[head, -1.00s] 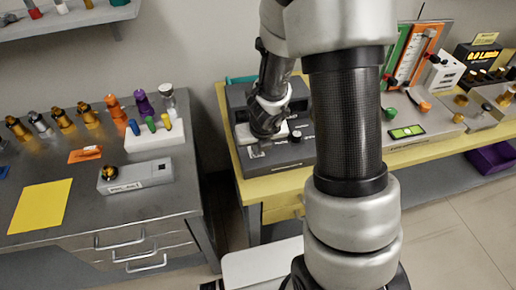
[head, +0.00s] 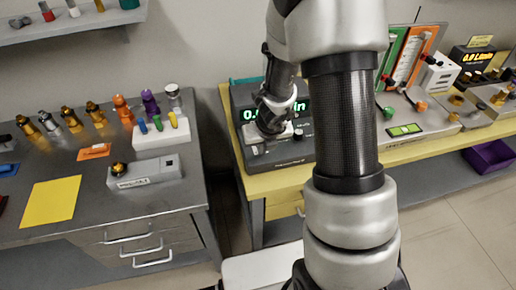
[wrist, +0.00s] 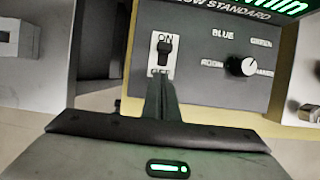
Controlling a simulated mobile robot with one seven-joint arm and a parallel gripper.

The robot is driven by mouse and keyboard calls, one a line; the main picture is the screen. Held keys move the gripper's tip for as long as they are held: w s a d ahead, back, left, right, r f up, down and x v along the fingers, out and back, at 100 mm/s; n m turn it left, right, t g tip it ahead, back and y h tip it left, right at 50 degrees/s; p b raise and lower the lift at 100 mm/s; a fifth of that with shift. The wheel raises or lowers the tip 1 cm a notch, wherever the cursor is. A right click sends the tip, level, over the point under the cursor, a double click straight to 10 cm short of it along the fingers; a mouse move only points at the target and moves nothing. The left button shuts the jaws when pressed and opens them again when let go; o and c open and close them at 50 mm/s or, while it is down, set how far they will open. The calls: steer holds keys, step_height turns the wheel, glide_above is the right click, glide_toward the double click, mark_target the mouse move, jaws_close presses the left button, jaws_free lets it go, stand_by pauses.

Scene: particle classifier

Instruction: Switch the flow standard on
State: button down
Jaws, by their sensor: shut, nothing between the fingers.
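The flow standard (head: 290,153) is a dark box at the left end of the yellow bench, with a lit green display (head: 303,111). In the wrist view its dark front panel (wrist: 205,75) carries a black toggle switch (wrist: 165,47) between ON and OFF labels. The lever leans up toward ON. The green display also shows at the top right corner (wrist: 290,5). My gripper (wrist: 161,85) is shut and empty, its fingertips just below the switch, partly over the OFF label. I cannot tell whether they touch it. My arm hides part of the box in the head view.
A selector knob (wrist: 241,67) sits right of the switch on the same panel. Right along the bench stand a green and orange flow meter panel (head: 405,55) and a lit readout (head: 480,58). A grey table (head: 105,190) with several coloured fittings stands left, across a gap.

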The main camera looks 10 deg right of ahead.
steer(key=p+v, duration=0.6)
steer(key=v, duration=0.4)
steer(key=shift+s+p, duration=0.3)
steer(key=shift+s, duration=0.05)
